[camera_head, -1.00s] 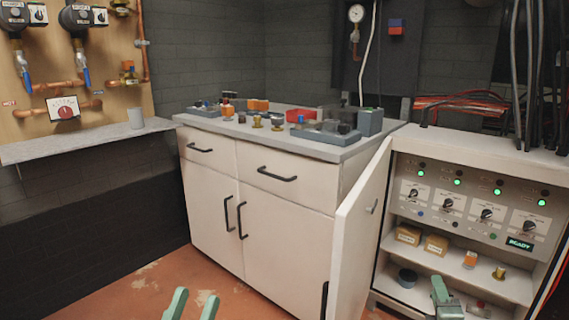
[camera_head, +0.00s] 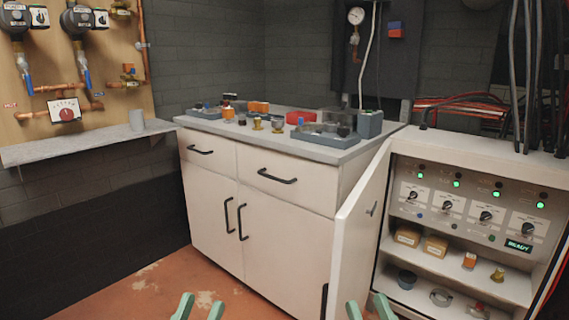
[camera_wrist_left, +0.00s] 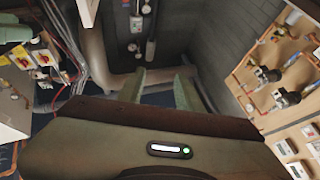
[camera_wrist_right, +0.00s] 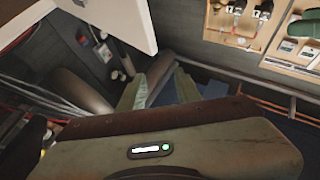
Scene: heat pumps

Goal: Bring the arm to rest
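My left gripper (camera_head: 199,308) shows at the bottom edge of the head view, left of centre, with its two pale green fingers apart and nothing between them. Its fingers also stand apart in the left wrist view (camera_wrist_left: 160,88). My right gripper (camera_head: 369,308) is at the bottom edge, right of centre, in front of the open cabinet door (camera_head: 358,235). Its fingers are apart and empty, as the right wrist view (camera_wrist_right: 158,90) also shows. Both grippers are clear of the furniture as far as I can see.
A white counter cabinet (camera_head: 285,200) carries trays and small parts. The open control cabinet (camera_head: 398,170) at right has lit green lamps, a READY display (camera_head: 518,246) and shelves with boxes and a round part (camera_head: 440,297). A wall shelf (camera_head: 80,142) is at left. Floor (camera_head: 165,290) is free.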

